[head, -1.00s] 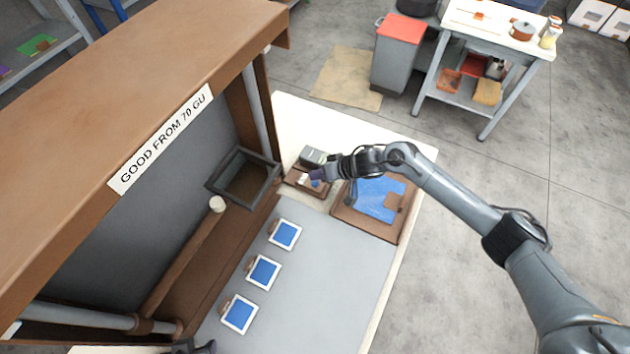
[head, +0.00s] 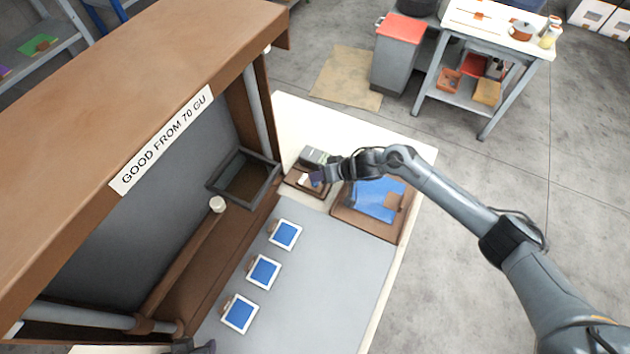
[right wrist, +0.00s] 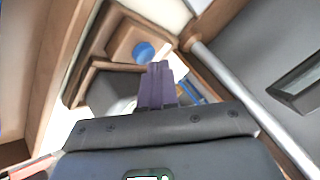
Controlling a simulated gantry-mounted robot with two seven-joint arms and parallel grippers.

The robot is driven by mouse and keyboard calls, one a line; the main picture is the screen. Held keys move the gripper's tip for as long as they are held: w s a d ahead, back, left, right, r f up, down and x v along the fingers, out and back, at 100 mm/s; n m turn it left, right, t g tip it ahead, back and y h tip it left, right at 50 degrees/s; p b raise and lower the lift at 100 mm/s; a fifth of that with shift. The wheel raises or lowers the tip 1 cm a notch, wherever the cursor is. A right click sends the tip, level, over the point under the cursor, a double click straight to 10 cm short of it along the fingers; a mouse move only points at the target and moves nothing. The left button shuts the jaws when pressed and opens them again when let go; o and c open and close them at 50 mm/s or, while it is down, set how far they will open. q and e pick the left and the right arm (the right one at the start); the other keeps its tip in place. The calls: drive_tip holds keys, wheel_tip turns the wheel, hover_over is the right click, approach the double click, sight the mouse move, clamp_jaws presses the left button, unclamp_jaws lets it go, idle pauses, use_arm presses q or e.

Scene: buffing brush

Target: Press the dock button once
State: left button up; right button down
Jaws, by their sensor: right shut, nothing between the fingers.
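The dock (head: 293,180) is a small brown tray with a grey-black device (head: 315,157) at its back edge, on the pale far end of the bench. My right gripper (head: 317,177) is over the dock's right part, its purple fingers shut and empty. In the right wrist view the shut fingers (right wrist: 158,82) point toward a brown block with a round blue button (right wrist: 143,51). The fingertips appear just short of the button in that picture; I cannot tell whether they touch. A dark part of my left arm (head: 203,347) shows at the bottom edge; its fingers cannot be made out.
A brown tray with a blue panel (head: 374,200) lies right of the dock. A dark open bin (head: 243,178) stands to the left. Blue-and-white cards (head: 264,272) lie on the grey mat (head: 325,275). A brown hood (head: 130,90) overhangs the left side.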

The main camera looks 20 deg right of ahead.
drive_tip(key=shift+f, duration=0.25)
use_arm(q)
drive_tip(key=shift+a+f, duration=0.1)
use_arm(e)
drive_tip(key=shift+f, duration=0.25)
idle(0.4)
drive_tip(key=shift+r, duration=0.1)
drive_tip(key=shift+r+p, duration=0.85)
drive_tip(key=shift+p, duration=0.25)
use_arm(q)
wheel_tip(320, 180, up, 2)
drive_tip(key=shift+r, duration=0.25)
